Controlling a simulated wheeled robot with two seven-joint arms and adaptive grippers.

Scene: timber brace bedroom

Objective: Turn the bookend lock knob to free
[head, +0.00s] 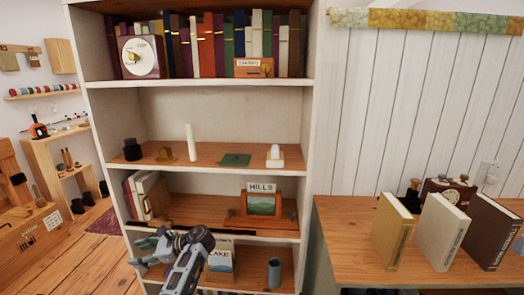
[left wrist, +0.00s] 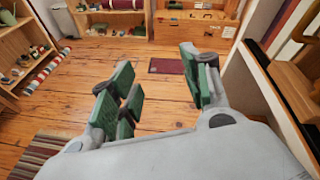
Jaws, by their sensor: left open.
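A dark red box with a round white dial (head: 141,57) stands at the left end of the top shelf, against the row of books. A small brass knob (head: 132,58) sits on the dial; its lettering is too small to read, so I cannot tell its setting or confirm that it is the bookend lock. My left gripper (head: 147,250) is well below it, in front of the lower shelves. In the left wrist view the left gripper (left wrist: 160,95) is open and empty, its green pads apart above the floor. My right gripper is not in view.
The bookcase (head: 215,82) has a small labelled wooden box (head: 253,67) on its top shelf and a white cylinder (head: 192,142) on the shelf below. A framed picture (head: 262,203) stands lower. A desk (head: 350,215) with upright books is at right. Open floor (left wrist: 75,95) lies left.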

